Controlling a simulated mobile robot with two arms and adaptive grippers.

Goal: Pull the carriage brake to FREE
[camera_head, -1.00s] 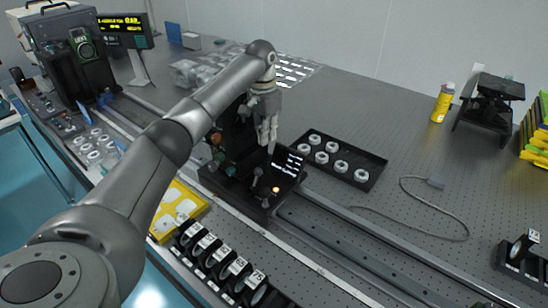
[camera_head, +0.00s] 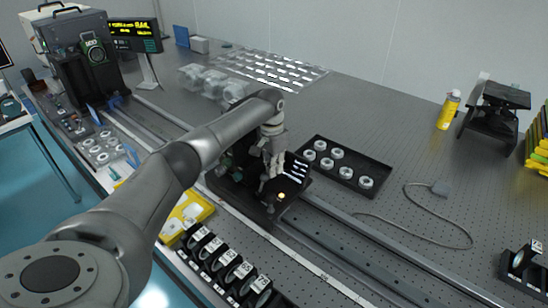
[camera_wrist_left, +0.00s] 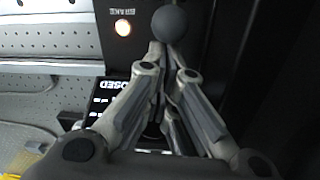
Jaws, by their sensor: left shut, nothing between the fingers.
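The black carriage (camera_head: 232,192) sits on the rail, with a small lit lamp (camera_head: 281,194) at its front corner. My left gripper (camera_head: 265,184) points down over the carriage beside the lamp. In the left wrist view its fingers (camera_wrist_left: 165,62) are together with nothing between them. A dark ball knob (camera_wrist_left: 172,23) shows just beyond the fingertips; I cannot tell whether they touch it. The lamp (camera_wrist_left: 123,28) glows beside the knob. A panel reading CLOSED (camera_wrist_left: 118,86), seen upside down, is partly hidden by a finger. My right gripper is not in view.
A black tray (camera_head: 345,164) of white rings lies right of the carriage. A row of black labelled holders (camera_head: 222,268) stands in front, near a yellow tray (camera_head: 197,213). The rail (camera_head: 345,240) runs on to the lower right. A cable (camera_head: 425,222) lies on the table.

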